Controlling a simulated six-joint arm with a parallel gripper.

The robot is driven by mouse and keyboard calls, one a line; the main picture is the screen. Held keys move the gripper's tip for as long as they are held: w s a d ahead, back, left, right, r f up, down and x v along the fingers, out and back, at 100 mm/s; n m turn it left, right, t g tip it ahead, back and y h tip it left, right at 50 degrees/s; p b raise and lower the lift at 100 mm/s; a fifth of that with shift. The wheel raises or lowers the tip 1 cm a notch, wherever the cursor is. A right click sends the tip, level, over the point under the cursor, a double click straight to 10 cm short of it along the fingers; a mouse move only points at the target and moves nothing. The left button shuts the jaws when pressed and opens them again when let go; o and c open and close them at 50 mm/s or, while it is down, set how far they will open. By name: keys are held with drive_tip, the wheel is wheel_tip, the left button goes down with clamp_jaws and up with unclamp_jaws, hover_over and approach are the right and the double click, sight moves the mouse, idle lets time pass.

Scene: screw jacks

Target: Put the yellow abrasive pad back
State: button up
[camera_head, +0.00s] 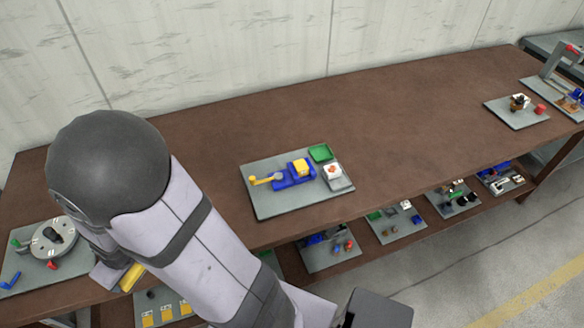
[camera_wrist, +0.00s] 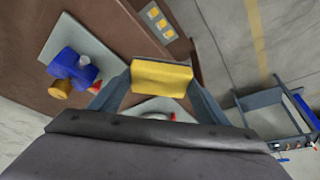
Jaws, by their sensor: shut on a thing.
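The yellow abrasive pad (camera_wrist: 161,78) is a yellow block held between the two fingers of my gripper (camera_wrist: 160,88) in the wrist view. In the head view the yellow pad (camera_head: 132,278) shows beside my gripper (camera_head: 112,278) at the bench's front left edge, partly hidden by my arm. A grey tray with several yellow pieces (camera_head: 165,309) sits on the lower shelf, partly cut off by the frame. The same kind of tray (camera_wrist: 160,21) shows at the top of the wrist view.
A grey board with a round grey disc (camera_head: 54,238) lies at the bench's left end. A blue and yellow fixture (camera_head: 292,172) stands on a middle board (camera_head: 268,204). Several trays fill the lower shelf. The bench between the middle and right boards is clear.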

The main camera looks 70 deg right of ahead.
drive_tip(key=w+d+r+m+h+b, duration=0.1)
drive_tip(key=w+d+m, duration=0.25)
drive_tip(key=d, duration=0.95)
drive_tip(key=w+d+r+m+h+b, duration=0.15)
drive_tip(key=d+m, duration=0.25)
drive_tip(key=d, duration=0.8)
drive_tip(key=s+d+f+m+g+h+b, duration=0.15)
drive_tip(key=s+d, duration=0.25)
drive_tip(key=d, duration=0.5)
drive_tip(key=s+d+m+b, duration=0.25)
drive_tip(key=s+d, duration=0.25)
drive_tip(key=d, duration=0.3)
drive_tip(key=s+d+f+m+g+b, duration=0.15)
drive_tip(key=s+d, duration=0.25)
drive_tip(key=d, duration=0.5)
drive_tip(key=shift+f+p, duration=2.05)
drive_tip(key=shift+f, duration=2.65)
drive_tip(key=shift+f, duration=0.15)
drive_tip(key=o, duration=1)
